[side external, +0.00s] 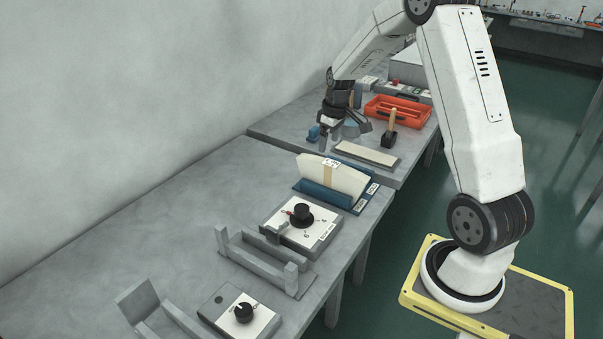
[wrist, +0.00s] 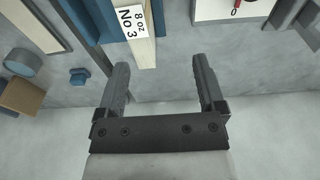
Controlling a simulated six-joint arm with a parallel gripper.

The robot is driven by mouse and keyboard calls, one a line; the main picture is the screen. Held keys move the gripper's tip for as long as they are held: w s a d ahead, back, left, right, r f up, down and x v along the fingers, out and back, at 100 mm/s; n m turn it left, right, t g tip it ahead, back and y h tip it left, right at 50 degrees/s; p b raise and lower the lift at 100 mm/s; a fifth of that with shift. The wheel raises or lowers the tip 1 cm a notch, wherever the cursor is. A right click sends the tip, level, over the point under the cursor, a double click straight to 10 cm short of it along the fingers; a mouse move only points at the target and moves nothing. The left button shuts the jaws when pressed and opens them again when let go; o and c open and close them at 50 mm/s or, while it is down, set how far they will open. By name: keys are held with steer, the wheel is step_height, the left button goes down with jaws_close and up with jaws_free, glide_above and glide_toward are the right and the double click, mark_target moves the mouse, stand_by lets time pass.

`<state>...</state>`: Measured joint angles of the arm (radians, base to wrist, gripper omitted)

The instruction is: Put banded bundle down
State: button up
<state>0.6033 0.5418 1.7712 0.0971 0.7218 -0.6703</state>
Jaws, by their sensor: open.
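The banded bundle (side external: 333,178) is a stack of cream sheets with a tan band and a white label. It stands on edge, slightly tilted, in a blue holder (side external: 308,189) on the grey bench. In the wrist view the bundle (wrist: 145,52) shows at the top, with its label reading "8 oz No 3". My gripper (side external: 344,145) is open and empty, above and behind the bundle in the side external view. The fingers do not touch the bundle.
A box with a black knob (side external: 318,235) and a grey cradle (side external: 262,262) stand nearer the camera. Behind are a flat pale board (side external: 365,154), a black stamp-like tool (side external: 389,138), an orange tray (side external: 410,112) and a small blue object (side external: 313,132). Bench left of the bundle is clear.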

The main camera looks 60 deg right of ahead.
steer(key=s+a, duration=0.6)
steer(key=a, duration=0.7)
steer(key=s+a+t, duration=0.1)
steer(key=s+a, duration=0.5)
steer(key=a, duration=0.7)
steer(key=shift+a+r, duration=0.15)
